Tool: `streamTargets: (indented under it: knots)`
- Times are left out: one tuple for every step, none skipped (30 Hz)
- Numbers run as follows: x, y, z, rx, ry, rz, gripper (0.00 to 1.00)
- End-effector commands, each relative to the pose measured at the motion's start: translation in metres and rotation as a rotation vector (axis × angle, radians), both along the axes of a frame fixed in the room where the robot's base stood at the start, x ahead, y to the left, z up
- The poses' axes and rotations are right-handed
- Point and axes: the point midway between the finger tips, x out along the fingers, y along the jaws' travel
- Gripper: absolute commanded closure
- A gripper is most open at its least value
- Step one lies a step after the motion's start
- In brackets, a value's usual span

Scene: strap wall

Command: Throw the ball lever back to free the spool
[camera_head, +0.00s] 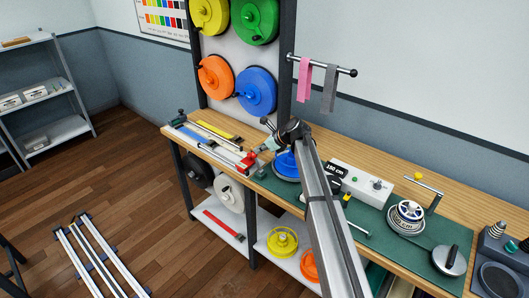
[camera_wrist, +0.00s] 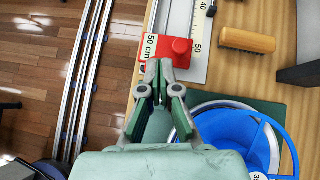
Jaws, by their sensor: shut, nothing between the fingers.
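A blue spool (camera_wrist: 235,135) lies on the green mat at the right of the wrist view, partly behind my gripper. In the head view it also shows (camera_head: 286,165), partly covered by my arm. My gripper (camera_wrist: 158,68) is shut and empty, its fingertips over or against the near edge of a red block; I cannot tell if they touch. In the head view my gripper (camera_head: 258,152) is small beside that block, left of the spool. No ball lever is clear at the blue spool.
The red block (camera_wrist: 180,50) sits on a measuring rail labelled 50 cm. A wooden-backed brush (camera_wrist: 247,40) lies to its right. A grey control box (camera_head: 362,182) stands on the bench. Coloured spools (camera_head: 257,90) hang on the rack behind. The floor at left has metal rails (camera_head: 90,258).

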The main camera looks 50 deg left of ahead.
Motion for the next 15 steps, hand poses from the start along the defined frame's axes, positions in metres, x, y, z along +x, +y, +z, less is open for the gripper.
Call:
streamTargets:
  knots:
    - [0.000,0.004,-0.001,0.000,0.000,0.000,1.00]
    - [-0.001,0.006,-0.001,0.000,0.000,0.000,1.00]
    - [-0.001,0.007,-0.001,0.000,0.000,0.000,1.00]
    - [-0.002,0.009,-0.001,0.000,0.000,0.000,1.00]
    - [-0.002,0.010,-0.002,0.000,0.000,0.000,1.00]
    - [-0.002,0.011,-0.002,0.000,0.000,0.000,1.00]
    - [-0.003,0.012,-0.002,0.000,0.000,0.000,1.00]
    - [-0.003,0.013,-0.002,0.000,0.000,0.000,1.00]
    - [-0.003,0.013,-0.002,0.000,0.000,0.000,1.00]
    - [-0.003,0.014,-0.002,0.000,0.000,0.000,1.00]
    - [-0.003,0.014,-0.003,0.000,0.000,0.000,1.00]
    - [-0.004,0.015,-0.003,0.000,0.000,0.000,1.00]
    - [-0.004,0.015,-0.003,0.000,0.000,0.000,1.00]
    - [-0.004,0.015,-0.003,0.000,0.000,0.000,1.00]
    - [-0.004,0.015,-0.003,0.000,0.000,0.000,1.00]
